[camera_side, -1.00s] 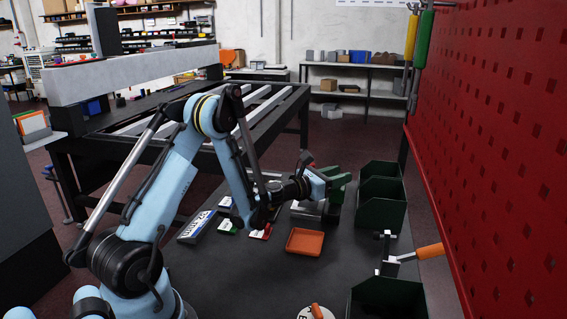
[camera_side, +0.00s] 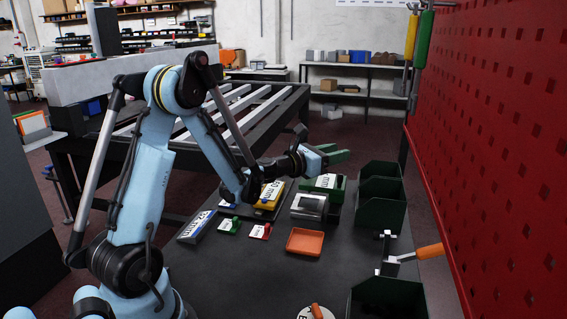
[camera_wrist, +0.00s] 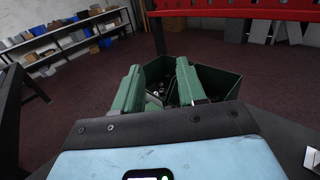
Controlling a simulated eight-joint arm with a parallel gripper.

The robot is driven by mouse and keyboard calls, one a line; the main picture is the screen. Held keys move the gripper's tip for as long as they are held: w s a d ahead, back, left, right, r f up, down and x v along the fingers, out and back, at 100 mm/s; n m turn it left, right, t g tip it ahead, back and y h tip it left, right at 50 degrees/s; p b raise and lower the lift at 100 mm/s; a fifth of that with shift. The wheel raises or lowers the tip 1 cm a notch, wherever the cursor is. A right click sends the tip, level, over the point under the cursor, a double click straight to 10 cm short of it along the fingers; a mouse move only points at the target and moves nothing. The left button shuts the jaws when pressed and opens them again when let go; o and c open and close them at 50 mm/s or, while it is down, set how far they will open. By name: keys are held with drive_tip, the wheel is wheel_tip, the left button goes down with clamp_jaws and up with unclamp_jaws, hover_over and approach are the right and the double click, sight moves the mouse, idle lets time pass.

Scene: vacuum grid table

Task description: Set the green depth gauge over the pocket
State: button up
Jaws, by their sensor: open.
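A green block with a white label (camera_side: 322,184) stands on the bench in the side view, just behind a grey metal block with a recess (camera_side: 309,207). I cannot tell whether they touch. A smaller green piece with a white label (camera_side: 228,226) lies farther left. I cannot tell for sure which green piece is the depth gauge. My gripper (camera_side: 338,154) is above and slightly right of the green block, its green fingers apart. In the wrist view my gripper (camera_wrist: 160,82) is open with nothing between its fingers.
A yellow labelled block (camera_side: 269,195), a red labelled piece (camera_side: 261,231) and a grey labelled block (camera_side: 197,227) lie left of an orange tray (camera_side: 305,242). Dark green bins (camera_side: 382,212) line the right edge, near an orange-handled clamp (camera_side: 430,251) and a red pegboard (camera_side: 500,130).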

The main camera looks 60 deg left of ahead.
sight(340, 174)
drive_tip(key=shift+o, duration=0.3)
drive_tip(key=w+d+m+g+h, duration=0.35)
drive_tip(key=m+g, duration=0.35)
drive_tip(key=m, duration=1.4)
drive_tip(key=s+a+r+m+g+y, duration=0.45)
drive_tip(key=m+g, duration=0.25)
drive_tip(key=m, duration=0.8)
drive_tip(key=shift+h, duration=0.5)
drive_tip(key=x, duration=0.8)
drive_tip(key=d+x, duration=0.1)
drive_tip(key=x, duration=0.3)
drive_tip(key=shift+f, duration=0.3)
clamp_jaws()
